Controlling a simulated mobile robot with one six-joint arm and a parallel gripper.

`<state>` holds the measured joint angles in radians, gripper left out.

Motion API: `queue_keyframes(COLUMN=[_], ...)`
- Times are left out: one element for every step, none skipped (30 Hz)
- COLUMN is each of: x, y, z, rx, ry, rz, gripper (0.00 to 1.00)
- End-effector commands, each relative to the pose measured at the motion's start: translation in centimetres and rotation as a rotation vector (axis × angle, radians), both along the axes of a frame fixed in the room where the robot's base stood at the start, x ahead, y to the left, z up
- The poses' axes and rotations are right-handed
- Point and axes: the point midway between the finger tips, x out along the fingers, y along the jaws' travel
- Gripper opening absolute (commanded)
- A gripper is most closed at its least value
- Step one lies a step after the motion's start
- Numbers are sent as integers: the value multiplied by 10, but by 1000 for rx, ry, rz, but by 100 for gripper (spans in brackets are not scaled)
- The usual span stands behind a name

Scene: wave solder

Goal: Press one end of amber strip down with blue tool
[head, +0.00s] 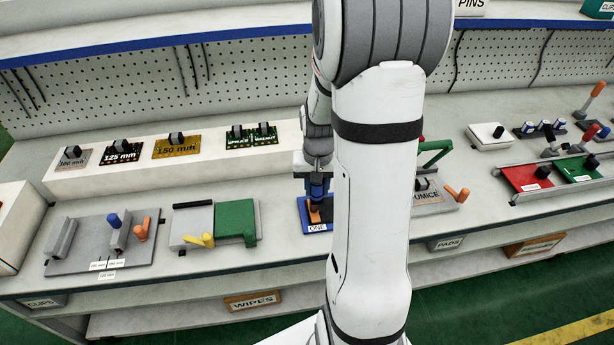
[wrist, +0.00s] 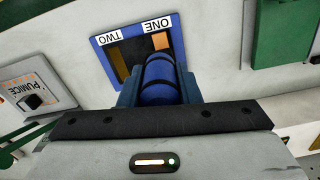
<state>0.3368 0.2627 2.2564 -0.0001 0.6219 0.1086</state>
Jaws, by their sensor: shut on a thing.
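My gripper (wrist: 158,88) is shut on the blue tool (wrist: 160,75), a blue cylinder with dark bands. In the head view my gripper (head: 318,180) points down over a blue block (head: 303,214), partly hidden by my arm. In the wrist view the block (wrist: 97,50) carries the labels ONE and TWO. An orange patch (wrist: 162,41) shows beside ONE, and a dull amber-brown band (wrist: 114,62) shows below TWO. I cannot tell whether these are ends of one amber strip. The tool's tip is hidden, so contact is unclear.
A grey fixture with a green block (head: 236,222) stands left of the blue block. The PUMICE fixture (head: 432,200) stands to its right, partly behind my arm. A white raised ledge (head: 210,170) with several labelled plates runs behind. Bare bench lies between fixtures.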

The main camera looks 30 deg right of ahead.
Motion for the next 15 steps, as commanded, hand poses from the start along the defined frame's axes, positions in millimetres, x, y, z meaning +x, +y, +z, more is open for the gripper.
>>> queue_keyframes(x=[-1, -1, -1, -1, -1, 0, 0, 0, 0, 0, 0, -1, -1, -1, -1], y=[-1, -1, -1, 0, 0, 0, 0, 0, 0, 0, 0, 0, 1, 1, 1], z=[1, 1, 1, 1, 1, 1, 1, 1, 1, 0, 0, 0, -1, -2, -4], rx=[0, 0, 0, 0, 0, 0, 0, 0, 0, 0, 0, 0, 0, 0, 0], ry=[0, 0, 0, 0, 0, 0, 0, 0, 0, 0, 0, 0, 1, 1, 1], rz=[-4, -4, -3, -2, -1, -1, 0, 0, 0, 0, 0, 0, 1, 1, 1], gripper=[0, 0, 0, 0, 0, 0, 0, 0, 0, 0, 0, 0, 0, 0, 0])
